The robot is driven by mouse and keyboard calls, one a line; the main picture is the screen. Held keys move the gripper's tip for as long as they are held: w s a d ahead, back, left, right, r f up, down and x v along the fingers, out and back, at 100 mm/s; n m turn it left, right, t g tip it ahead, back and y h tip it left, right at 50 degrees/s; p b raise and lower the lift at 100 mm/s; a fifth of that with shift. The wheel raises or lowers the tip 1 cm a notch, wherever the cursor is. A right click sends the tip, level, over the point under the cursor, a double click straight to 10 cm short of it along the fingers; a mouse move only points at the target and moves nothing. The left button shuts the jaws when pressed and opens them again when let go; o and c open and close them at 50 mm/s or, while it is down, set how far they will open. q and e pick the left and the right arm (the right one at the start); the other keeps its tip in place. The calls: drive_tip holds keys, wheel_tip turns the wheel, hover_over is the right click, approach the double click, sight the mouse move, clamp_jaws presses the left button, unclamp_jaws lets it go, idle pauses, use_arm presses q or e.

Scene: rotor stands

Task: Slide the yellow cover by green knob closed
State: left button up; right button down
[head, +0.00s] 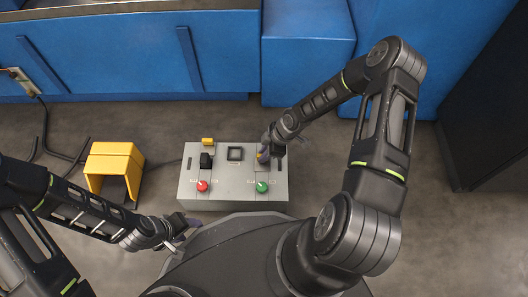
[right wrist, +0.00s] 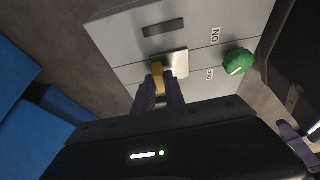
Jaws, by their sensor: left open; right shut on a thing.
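A grey control box (head: 220,203) stands on the floor, with a green knob (head: 262,187) at its right and a red knob (head: 202,186) at its left. My right gripper (head: 264,155) is over the box's right side, behind the green knob. In the right wrist view its fingers are shut on a small yellow piece (right wrist: 157,76), the yellow cover by the green knob (right wrist: 238,61). A silver plate (right wrist: 175,63) shows beside the yellow piece. The fingers partly hide the cover. My left gripper (head: 181,231) is open and empty, in front of the box's left corner.
Another yellow cover (head: 207,142) sits behind a black switch (head: 206,160) on the box's left side. A dark square (head: 235,154) is in the middle. A yellow stand (head: 115,165) is on the floor at the left. Blue cabinets (head: 150,50) line the back.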

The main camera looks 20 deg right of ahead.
drive_tip(key=shift+s+a, duration=0.2)
drive_tip(key=shift+s, duration=0.05)
drive_tip(key=c, duration=1.4)
unclamp_jaws()
drive_tip(key=shift+d, duration=0.1)
drive_tip(key=shift+r, duration=0.1)
drive_tip(key=p+v, duration=0.3)
drive_tip(key=v, duration=0.4)
drive_tip(key=shift+r, duration=0.25)
drive_tip(key=shift+w+d, duration=0.1)
